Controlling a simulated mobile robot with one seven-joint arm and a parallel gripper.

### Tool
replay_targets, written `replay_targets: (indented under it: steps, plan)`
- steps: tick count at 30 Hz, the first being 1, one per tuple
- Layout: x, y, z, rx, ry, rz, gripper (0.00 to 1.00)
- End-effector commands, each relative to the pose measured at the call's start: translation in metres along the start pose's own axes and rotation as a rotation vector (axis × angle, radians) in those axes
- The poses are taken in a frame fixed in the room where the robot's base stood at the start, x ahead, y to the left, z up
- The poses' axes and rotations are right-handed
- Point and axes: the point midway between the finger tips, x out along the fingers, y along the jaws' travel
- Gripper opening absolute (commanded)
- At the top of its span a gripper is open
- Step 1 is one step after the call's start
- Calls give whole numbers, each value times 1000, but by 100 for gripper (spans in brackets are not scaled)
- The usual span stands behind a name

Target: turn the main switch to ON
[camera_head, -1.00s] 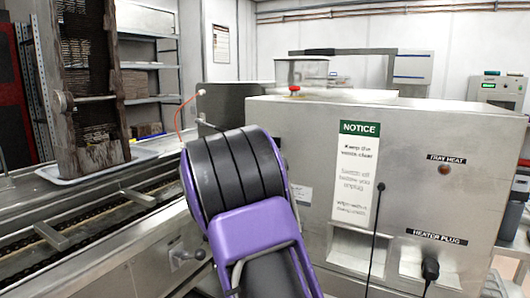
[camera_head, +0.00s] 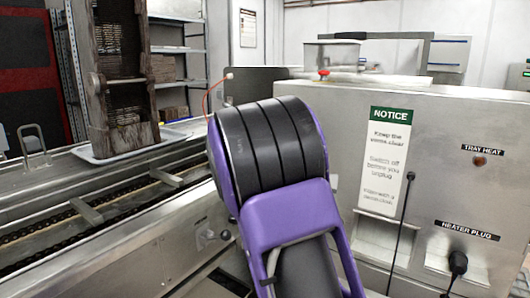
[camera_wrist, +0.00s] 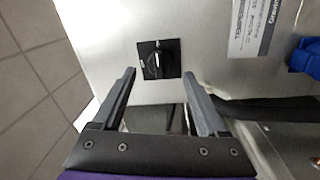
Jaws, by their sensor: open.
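The main switch (camera_wrist: 158,59) is a black rotary knob on a square black plate, set in a steel panel (camera_wrist: 105,45), in the wrist view. A light mark runs along the knob; the lettering on the plate is too small to read surely. My gripper (camera_wrist: 160,80) is open and empty. Its two dark fingers point at the panel, and the switch shows between and beyond their tips, apart from both. In the head view my purple and black arm fills the middle, and neither the gripper nor this switch shows there.
A steel cabinet carries a notice (camera_head: 383,160), a tray heat lamp (camera_head: 480,161) and a black heater plug (camera_head: 457,263) with cords. A chain conveyor (camera_head: 100,215) runs at left. In the wrist view a printed label (camera_wrist: 252,28) and a blue object (camera_wrist: 306,57) lie right of the switch.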

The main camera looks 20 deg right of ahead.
Motion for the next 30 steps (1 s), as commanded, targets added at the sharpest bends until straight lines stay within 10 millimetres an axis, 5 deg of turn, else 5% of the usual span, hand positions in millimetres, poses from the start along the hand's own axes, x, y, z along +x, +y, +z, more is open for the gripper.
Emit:
replay_targets:
  steps: [9, 15, 30]
  plan:
    - [-81, 0, -1, 2, 4, -2, 76]
    - [-116, 0, 0, 2, 2, -2, 76]
    - [-132, 0, 0, 1, 1, 0, 76]
